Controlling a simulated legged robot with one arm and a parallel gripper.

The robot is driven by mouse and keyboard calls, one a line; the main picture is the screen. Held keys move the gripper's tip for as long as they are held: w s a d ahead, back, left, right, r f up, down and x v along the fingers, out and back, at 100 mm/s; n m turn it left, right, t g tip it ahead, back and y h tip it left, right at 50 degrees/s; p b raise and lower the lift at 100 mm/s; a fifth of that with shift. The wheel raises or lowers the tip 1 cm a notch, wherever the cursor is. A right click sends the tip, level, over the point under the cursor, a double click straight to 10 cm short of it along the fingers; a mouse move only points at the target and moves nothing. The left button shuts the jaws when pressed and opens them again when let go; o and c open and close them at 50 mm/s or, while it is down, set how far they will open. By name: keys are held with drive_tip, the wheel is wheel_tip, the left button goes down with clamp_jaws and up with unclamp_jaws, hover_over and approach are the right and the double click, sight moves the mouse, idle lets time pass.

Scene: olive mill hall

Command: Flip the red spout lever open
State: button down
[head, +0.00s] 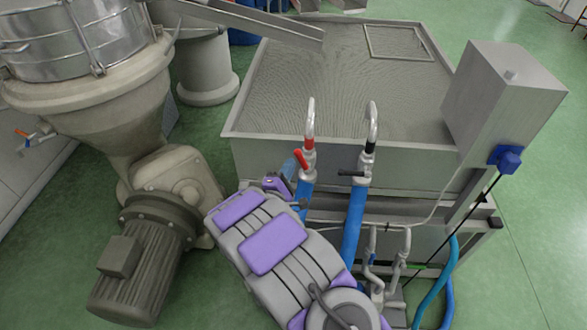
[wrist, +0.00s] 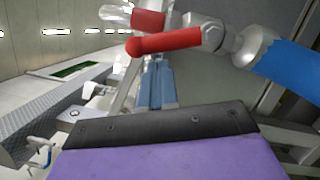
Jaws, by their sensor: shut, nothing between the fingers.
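The red spout lever (head: 300,159) sits on the valve of the left curved metal spout (head: 310,118) at the basin's near edge. It slants up and left from the valve. In the wrist view the red lever (wrist: 170,42) runs across the top, its rounded end to the left. My gripper (head: 290,165) is just left of the lever in the head view. In the wrist view its blue fingers (wrist: 158,82) are together and empty, just below the lever; I cannot tell whether they touch it. A red band (head: 309,143) rings the spout above the valve.
A second spout (head: 372,125) with a black lever (head: 350,173) stands to the right. Blue hoses (head: 353,225) hang below both valves. The wide basin (head: 340,151) lies behind, a grey box (head: 505,95) at its right, and a motor (head: 145,265) at left.

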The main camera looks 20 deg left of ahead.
sight(301, 157)
drive_tip(key=d+p, duration=0.1)
drive_tip(key=d+r+m, duration=0.1)
drive_tip(key=d, duration=0.1)
drive_tip(key=d+r+m+p, duration=0.1)
drive_tip(key=shift+w+d+g+p, duration=0.1)
drive_tip(key=shift+d+g+p, duration=0.1)
drive_tip(key=shift+g+p, duration=0.1)
drive_tip(key=shift+d+r+m+p, duration=0.2)
drive_tip(key=shift+m+p, duration=0.6)
drive_tip(key=shift+p, duration=0.1)
drive_tip(key=shift+a, duration=1.15)
drive_tip(key=shift+d+f, duration=0.15)
